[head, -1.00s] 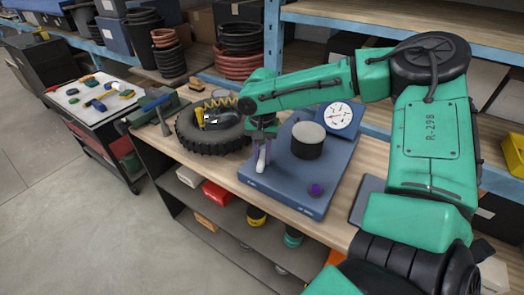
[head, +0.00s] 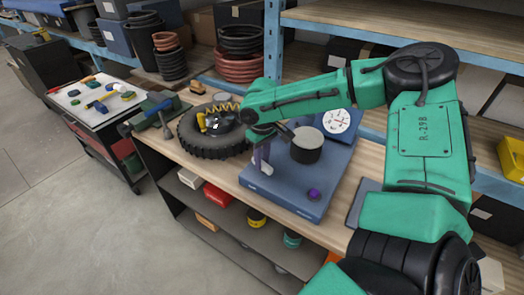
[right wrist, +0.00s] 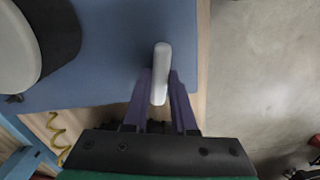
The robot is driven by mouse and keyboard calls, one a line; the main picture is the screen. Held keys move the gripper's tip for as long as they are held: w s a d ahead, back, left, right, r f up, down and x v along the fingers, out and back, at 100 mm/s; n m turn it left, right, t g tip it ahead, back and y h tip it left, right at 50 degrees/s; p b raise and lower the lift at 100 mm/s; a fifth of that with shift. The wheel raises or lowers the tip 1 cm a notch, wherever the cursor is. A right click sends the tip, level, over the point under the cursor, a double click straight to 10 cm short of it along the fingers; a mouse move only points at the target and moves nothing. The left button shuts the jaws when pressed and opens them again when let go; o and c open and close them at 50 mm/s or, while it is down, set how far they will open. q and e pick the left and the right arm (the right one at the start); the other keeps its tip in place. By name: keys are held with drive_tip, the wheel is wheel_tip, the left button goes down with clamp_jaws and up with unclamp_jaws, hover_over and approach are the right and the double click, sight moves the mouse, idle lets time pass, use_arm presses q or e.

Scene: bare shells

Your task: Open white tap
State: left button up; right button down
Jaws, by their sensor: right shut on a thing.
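The white tap shows as a pale lever (right wrist: 161,70) in the right wrist view, over the blue base plate (right wrist: 110,75). In the head view only a small pale part of the tap (head: 267,167) shows near the left edge of the blue base plate (head: 283,190). My right gripper (right wrist: 160,88) has its purple fingers on both sides of the lever and is shut on it. In the head view my right gripper (head: 262,158) is partly hidden by its own wrist. My left gripper is not in view.
The plate also carries a dark drum with a pale top (head: 307,143), a round gauge (head: 337,121) and a purple knob (head: 314,194). A black tyre (head: 215,146) lies close by on the left. A tool cart (head: 100,115) stands further left.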

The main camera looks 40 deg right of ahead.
drive_tip(key=shift+w+r+n, duration=0.1)
drive_tip(key=shift+n, duration=1.2)
drive_tip(key=c, duration=0.7)
unclamp_jaws()
drive_tip(key=shift+r, duration=0.35)
wheel_tip(320, 180, up, 14)
drive_tip(key=shift+f+b, duration=0.1)
drive_tip(key=shift+b, duration=0.75)
